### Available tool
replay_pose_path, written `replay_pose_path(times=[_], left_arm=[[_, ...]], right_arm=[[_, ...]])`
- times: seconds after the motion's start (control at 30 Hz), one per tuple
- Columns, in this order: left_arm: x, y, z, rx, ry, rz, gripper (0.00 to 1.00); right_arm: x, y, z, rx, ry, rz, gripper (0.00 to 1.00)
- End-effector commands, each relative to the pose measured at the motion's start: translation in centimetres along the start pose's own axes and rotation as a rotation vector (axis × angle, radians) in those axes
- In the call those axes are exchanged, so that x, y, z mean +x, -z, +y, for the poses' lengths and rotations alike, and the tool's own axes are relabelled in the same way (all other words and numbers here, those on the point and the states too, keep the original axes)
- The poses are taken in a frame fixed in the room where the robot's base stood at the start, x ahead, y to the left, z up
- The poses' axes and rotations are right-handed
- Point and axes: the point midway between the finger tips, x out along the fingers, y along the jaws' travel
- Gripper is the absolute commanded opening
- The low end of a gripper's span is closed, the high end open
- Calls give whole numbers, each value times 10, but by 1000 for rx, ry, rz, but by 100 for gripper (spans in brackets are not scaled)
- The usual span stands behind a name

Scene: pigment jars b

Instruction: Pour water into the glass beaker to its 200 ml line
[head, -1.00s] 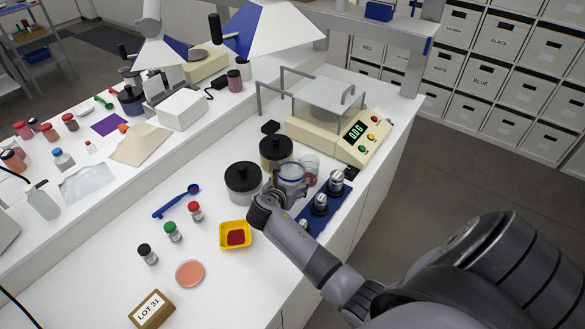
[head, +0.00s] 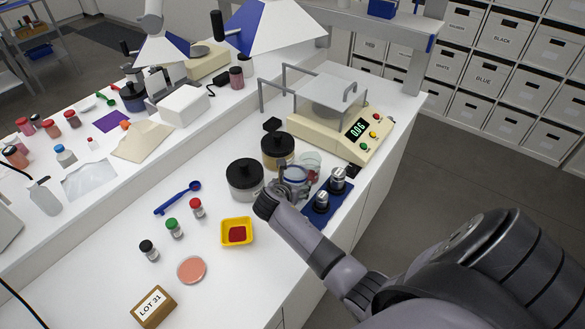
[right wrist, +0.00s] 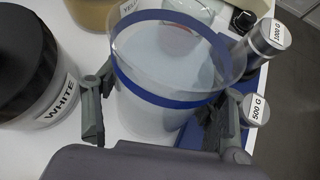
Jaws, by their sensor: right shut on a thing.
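A clear glass vessel with a blue band near its rim (right wrist: 165,85) stands upright between the fingers of my right gripper (right wrist: 155,128) in the right wrist view. One finger is on each side of its wall, and the gripper is shut on it. In the head view the same vessel (head: 295,174) is partly hidden by my right gripper (head: 286,190). I cannot tell its water level or whether its base touches the bench. Another clear, greenish glass (head: 312,160) stands just behind it. My left gripper is not in view.
The black-lidded WHITE jar (head: 245,180) is close on the left, with the yellow jar (head: 277,150) behind. Metal weights (head: 337,179) stand on a blue tray (head: 345,193) at right. The scale (head: 330,138) is behind. A yellow dish (head: 237,222) sits in front.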

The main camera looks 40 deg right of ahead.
Motion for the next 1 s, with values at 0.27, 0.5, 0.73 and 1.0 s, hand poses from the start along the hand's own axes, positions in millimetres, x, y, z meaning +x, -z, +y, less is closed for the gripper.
replay_pose_path(times=[0.27, 0.5, 0.73, 1.0], left_arm=[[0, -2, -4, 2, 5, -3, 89], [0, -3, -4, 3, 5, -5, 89], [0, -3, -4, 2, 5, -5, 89], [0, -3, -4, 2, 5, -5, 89]], right_arm=[[1, -14, 0, 35, -15, 147, 23], [1, -25, -1, 57, -26, 286, 23], [-4, -35, -1, 85, -37, 434, 23], [-8, -35, -1, 93, -41, 493, 23]])
